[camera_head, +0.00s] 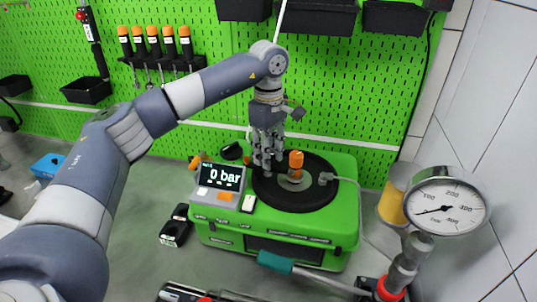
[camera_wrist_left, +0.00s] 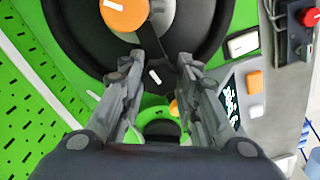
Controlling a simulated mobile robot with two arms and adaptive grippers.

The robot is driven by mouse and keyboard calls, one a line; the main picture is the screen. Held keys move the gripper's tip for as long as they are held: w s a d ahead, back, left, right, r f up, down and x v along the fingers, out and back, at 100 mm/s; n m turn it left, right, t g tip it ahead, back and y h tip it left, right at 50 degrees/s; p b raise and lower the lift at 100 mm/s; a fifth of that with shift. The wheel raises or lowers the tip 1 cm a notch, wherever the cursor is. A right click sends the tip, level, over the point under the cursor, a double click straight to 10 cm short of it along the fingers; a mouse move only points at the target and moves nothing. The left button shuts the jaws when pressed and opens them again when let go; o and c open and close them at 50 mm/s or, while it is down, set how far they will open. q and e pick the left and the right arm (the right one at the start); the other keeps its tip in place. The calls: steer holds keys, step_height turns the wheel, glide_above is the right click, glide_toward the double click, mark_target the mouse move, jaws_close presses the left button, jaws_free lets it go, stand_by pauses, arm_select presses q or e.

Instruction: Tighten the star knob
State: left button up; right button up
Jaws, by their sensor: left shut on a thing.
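My left gripper (camera_head: 266,166) reaches straight down from above onto the black round plate (camera_head: 318,201) on top of the green pump case, just left of an orange-topped cylinder (camera_head: 296,160). In the left wrist view the two fingers (camera_wrist_left: 158,66) are closed in around a dark piece with a white mark (camera_wrist_left: 155,76), which seems to be the star knob. The fingers hide most of it in the head view, so its shape and how far it is turned cannot be told. The orange top (camera_wrist_left: 123,12) lies just beyond the fingertips. My right gripper is not in view.
The display (camera_head: 220,176) reads 0 bar at the left of the green case (camera_head: 340,225). A pressure gauge (camera_head: 446,206) stands at the right. A teal-handled tool (camera_head: 275,262) lies in front. The green pegboard (camera_head: 340,75) with black bins is close behind.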

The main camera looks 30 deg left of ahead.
arm_select(q)
steer(key=m, duration=0.4)
steer(key=shift+r+m, duration=0.15)
steer(key=shift+m, duration=0.15)
steer(key=shift+m+b, duration=0.3)
steer(key=shift+m, duration=1.6)
steer(key=shift+w, duration=0.1)
steer(key=o, duration=1)
steer(key=shift+o, duration=0.3)
